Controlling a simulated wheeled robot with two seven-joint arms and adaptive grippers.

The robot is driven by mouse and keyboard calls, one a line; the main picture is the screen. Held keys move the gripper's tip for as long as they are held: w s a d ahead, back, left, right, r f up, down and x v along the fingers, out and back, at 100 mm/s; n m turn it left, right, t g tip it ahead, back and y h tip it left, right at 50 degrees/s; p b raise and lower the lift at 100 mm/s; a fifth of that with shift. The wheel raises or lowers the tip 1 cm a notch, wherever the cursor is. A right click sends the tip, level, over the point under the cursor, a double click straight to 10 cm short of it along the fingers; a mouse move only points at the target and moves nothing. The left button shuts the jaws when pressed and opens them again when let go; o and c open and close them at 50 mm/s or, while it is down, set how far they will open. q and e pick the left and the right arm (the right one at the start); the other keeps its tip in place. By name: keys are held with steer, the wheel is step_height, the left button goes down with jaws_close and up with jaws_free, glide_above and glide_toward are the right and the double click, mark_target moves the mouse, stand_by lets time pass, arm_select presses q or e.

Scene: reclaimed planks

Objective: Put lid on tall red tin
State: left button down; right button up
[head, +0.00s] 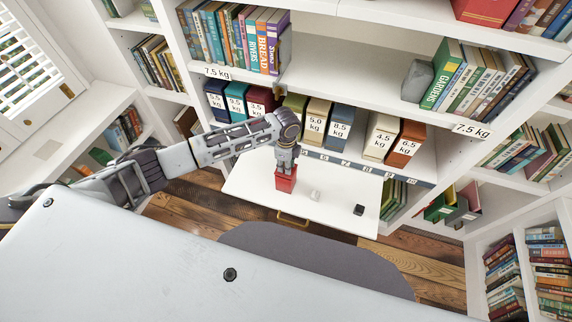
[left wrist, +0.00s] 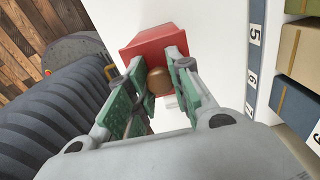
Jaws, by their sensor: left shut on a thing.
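A red tin (head: 286,184) stands on the white fold-down desk board (head: 250,190). My left gripper (head: 285,165) points down right over its top. In the left wrist view, my left gripper (left wrist: 155,85) is shut on a round brown knob (left wrist: 158,80), with a finger on each side. Beyond the knob is a square red top (left wrist: 150,43), which looks like the lid. The fingers and knob hide part of it. I cannot tell whether the lid rests fully on the tin or sits slightly above it. My right gripper is not in view.
A small white object (head: 314,195) and a small black block (head: 358,209) lie on the board to the right. Weight-labelled boxes (head: 316,120) line the shelf behind. A grey rounded seat (head: 310,258) is in front. The board's right part is mostly free.

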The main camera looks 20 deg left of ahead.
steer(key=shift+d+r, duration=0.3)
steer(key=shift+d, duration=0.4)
arm_select(q)
steer(key=shift+f+p, duration=0.1)
steer(key=shift+p, duration=0.2)
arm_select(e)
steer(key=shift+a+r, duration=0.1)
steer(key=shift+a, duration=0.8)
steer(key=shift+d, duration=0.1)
arm_select(q)
steer(key=shift+p, duration=0.3)
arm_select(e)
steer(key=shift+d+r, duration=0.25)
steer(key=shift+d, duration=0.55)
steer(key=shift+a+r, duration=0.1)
